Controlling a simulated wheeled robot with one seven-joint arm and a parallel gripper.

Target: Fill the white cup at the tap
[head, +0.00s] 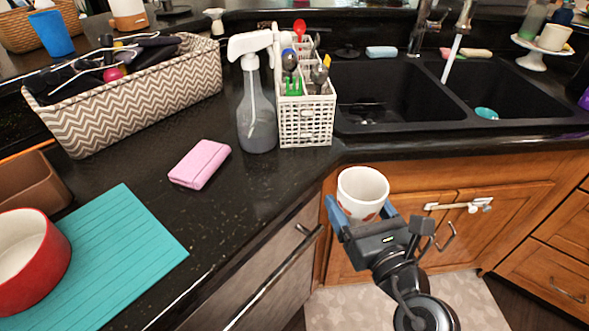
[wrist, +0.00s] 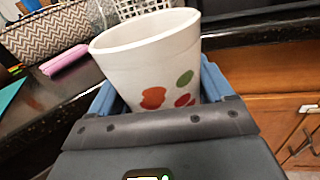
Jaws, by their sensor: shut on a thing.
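The white cup (head: 362,190) has red and green spots and is held upright, or nearly so, in front of the counter edge. My gripper (head: 362,212) is shut on it, with a blue finger on each side. The cup (wrist: 150,60) fills the middle of the wrist view between the fingers (wrist: 160,95); its inside is mostly hidden there. The tap (head: 464,18) stands behind the double sink. A pale stream of water (head: 452,58) comes down from it into the right basin (head: 500,90). The cup is apart from the tap, in front and to the left.
A white cutlery basket (head: 305,118) and a spray bottle (head: 255,105) stand left of the sink (head: 385,95). A pink sponge (head: 200,164) lies on the counter. A teal bowl (head: 486,113) lies in the right basin. A cake stand (head: 535,58) stands at the right.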

